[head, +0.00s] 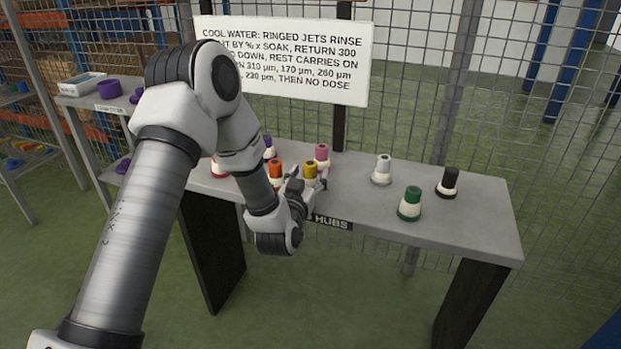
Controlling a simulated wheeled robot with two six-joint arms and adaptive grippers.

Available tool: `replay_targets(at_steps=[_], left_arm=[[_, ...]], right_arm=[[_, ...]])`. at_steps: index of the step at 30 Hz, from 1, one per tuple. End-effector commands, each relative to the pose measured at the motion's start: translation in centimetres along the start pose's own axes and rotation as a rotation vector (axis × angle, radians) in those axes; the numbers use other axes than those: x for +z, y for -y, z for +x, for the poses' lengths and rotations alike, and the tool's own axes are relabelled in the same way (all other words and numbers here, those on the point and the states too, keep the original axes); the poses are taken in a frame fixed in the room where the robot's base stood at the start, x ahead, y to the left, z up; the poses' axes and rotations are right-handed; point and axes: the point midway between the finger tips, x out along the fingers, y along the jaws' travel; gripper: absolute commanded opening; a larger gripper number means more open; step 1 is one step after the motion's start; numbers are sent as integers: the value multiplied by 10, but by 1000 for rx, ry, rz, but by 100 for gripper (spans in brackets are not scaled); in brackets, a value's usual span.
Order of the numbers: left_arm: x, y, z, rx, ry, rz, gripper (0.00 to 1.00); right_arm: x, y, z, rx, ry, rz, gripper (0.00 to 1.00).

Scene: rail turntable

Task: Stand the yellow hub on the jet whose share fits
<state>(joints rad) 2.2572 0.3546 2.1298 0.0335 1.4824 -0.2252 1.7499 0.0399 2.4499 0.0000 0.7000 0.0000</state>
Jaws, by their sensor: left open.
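The yellow hub (310,167) stands upright on the grey table, its lower part hidden behind my gripper. My left gripper (315,184) is open, its fingers at the near side of the yellow hub; I cannot tell whether they touch it. My left arm comes in from the left and covers part of the table and of the sign. No jet can be made out in this view. My right gripper is not in view.
An orange hub (275,168) and a pink hub (322,153) stand close to the yellow one. White (383,167), green (411,201) and black (449,180) hubs stand right on the table (470,215). A sign (300,60) hangs on the mesh fence behind.

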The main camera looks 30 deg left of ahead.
Motion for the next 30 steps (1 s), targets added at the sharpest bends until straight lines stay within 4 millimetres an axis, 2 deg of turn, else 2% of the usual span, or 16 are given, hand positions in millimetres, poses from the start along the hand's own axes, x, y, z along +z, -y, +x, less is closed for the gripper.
replay_targets(at_steps=[2,3,7,19,23,29,30], left_arm=[[0,0,0,0,0,0,59],[0,0,0,0,0,0,45],[0,0,0,0,0,0,0],[-4,0,0,0,-2,-1,0],[-14,0,0,0,-3,-1,0],[-42,0,0,0,-4,-2,0],[-37,-3,-9,2,1,0,0]], right_arm=[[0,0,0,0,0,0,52],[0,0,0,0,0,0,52],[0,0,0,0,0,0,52],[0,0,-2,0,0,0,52],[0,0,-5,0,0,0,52],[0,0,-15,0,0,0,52],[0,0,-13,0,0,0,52]])
